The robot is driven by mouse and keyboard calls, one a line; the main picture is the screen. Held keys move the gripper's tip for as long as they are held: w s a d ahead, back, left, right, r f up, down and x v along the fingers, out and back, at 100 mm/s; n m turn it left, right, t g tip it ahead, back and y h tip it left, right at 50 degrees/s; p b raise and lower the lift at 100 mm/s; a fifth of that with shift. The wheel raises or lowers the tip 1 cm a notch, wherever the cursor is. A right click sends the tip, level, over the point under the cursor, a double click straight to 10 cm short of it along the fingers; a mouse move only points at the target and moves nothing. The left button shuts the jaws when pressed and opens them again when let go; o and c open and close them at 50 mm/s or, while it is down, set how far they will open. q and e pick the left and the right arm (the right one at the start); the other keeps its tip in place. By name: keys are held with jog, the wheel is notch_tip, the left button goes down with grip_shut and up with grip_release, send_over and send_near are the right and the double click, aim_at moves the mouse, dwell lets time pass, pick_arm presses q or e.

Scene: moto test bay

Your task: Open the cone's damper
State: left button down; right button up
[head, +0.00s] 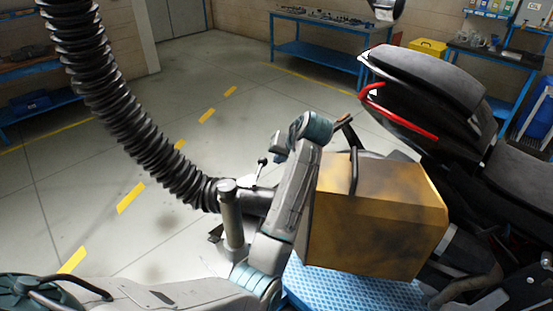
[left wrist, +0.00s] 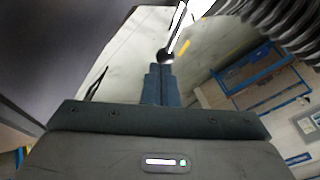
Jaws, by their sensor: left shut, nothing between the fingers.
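The cone is a scuffed yellow-brown box-shaped hood (head: 375,222) with a black handle (head: 354,172), behind the motorcycle's tail. A black ribbed hose (head: 125,120) leads to its left side. A pale damper lever (head: 256,174) with a black ball knob stands up near the hose end. In the left wrist view, the lever (left wrist: 180,28) slants up right from its dark knob (left wrist: 166,56). My left gripper (head: 274,154) is shut and empty, its tips close to the knob. The wrist view shows the shut fingers (left wrist: 160,82) just below the knob; I cannot tell whether they touch.
The motorcycle (head: 425,85) fills the right side. A blue perforated platform (head: 350,289) lies under the cone. Blue workbenches (head: 315,50) stand along the back wall. The floor left of the hose is clear, with a dashed yellow line.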

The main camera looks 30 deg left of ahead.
aim_at(259, 173)
pick_arm(q)
jog(key=p+x, duration=0.3)
jog(key=x, duration=0.5)
jog(key=shift+a, duration=0.2)
jog(key=shift+f, duration=0.1)
